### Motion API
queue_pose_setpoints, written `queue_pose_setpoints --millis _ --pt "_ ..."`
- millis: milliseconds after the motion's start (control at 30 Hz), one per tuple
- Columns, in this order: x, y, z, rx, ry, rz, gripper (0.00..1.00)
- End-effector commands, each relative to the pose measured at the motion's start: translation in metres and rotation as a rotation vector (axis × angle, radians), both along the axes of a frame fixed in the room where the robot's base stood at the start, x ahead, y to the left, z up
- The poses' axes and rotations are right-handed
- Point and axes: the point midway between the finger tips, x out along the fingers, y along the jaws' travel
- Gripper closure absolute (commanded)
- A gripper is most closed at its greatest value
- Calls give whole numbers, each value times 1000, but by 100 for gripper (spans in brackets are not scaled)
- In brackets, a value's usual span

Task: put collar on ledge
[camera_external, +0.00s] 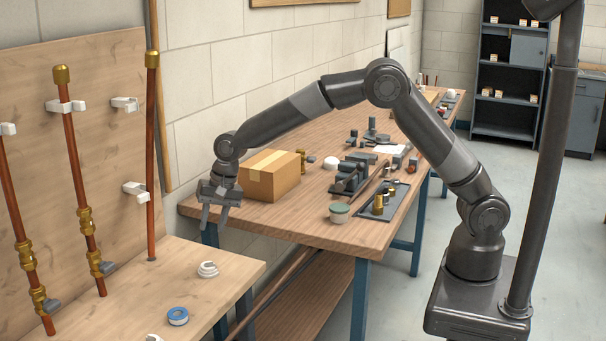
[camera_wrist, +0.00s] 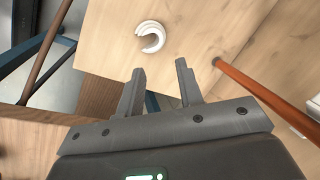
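A white C-shaped collar (camera_external: 208,269) lies on the light wooden ledge (camera_external: 225,299) below the pipe board, near its right corner. No part of the collar is hidden.
Copper pipes (camera_external: 151,160) with brass fittings stand along the board, left of my gripper. A blue tape roll (camera_external: 178,316) lies on the ledge. A cardboard box (camera_external: 270,175) stands on the workbench (camera_external: 300,222) to the right. A gap separates ledge and workbench.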

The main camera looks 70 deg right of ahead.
Motion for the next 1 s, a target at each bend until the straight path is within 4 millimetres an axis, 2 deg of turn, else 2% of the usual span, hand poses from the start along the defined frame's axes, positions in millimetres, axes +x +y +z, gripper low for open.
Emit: queue_pose_setpoints --millis 167,367,500,700,833,1000 --pt "-13 -22 32 -9 -28 35 66" --pt "-57 -73 94 -43 -92 131 66" --pt "-96 -108 131 -77 -136 204 66" --pt "-159 -153 169 -137 -199 309 66" --pt "-203 -179 185 -183 -235 377 66" --pt "-263 -208 194 -250 -277 466 66"
